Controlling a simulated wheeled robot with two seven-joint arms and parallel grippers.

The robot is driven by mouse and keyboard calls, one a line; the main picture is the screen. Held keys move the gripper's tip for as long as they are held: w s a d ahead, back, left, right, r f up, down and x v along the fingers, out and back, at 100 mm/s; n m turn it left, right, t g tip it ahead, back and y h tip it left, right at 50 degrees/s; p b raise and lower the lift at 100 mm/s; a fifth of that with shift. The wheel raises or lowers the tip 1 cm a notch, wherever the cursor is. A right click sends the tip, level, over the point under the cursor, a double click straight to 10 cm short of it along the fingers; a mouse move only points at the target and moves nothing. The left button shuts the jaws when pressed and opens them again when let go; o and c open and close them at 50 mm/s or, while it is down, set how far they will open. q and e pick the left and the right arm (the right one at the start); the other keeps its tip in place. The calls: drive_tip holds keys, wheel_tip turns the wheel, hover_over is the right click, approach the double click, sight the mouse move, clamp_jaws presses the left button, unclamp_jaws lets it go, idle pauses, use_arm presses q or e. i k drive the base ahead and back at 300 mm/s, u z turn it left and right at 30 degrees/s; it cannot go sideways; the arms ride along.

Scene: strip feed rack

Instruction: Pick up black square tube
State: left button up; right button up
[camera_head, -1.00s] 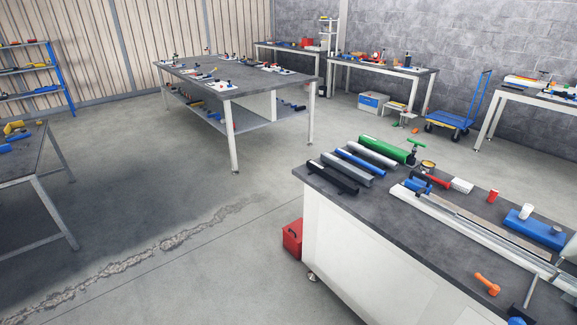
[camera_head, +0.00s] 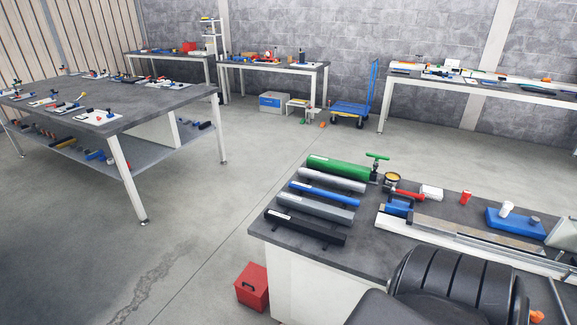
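The black square tube (camera_head: 304,227) lies at the near left end of the dark-topped workbench, the closest of several parallel bars. A grey bar (camera_head: 315,208), a blue bar (camera_head: 324,194), a silver-white bar (camera_head: 331,180) and a green cylinder (camera_head: 338,168) lie behind it. The tube appears to rest on small dark supports. Neither of my grippers shows in the head view. A dark, ribbed part of my own arm covers the bench's lower right.
A red box (camera_head: 253,286) stands on the floor beside the bench. A long metal rail (camera_head: 450,240) and a blue block (camera_head: 512,221) lie to the right on the bench. Another table (camera_head: 110,125) stands at the left. The floor between is clear.

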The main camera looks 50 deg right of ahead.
sight(323, 233)
drive_tip(key=z, duration=0.35)
drive_tip(key=i, duration=0.75)
drive_tip(key=z, duration=1.35)
drive_tip(key=i, duration=0.65)
drive_tip(key=z, duration=0.65)
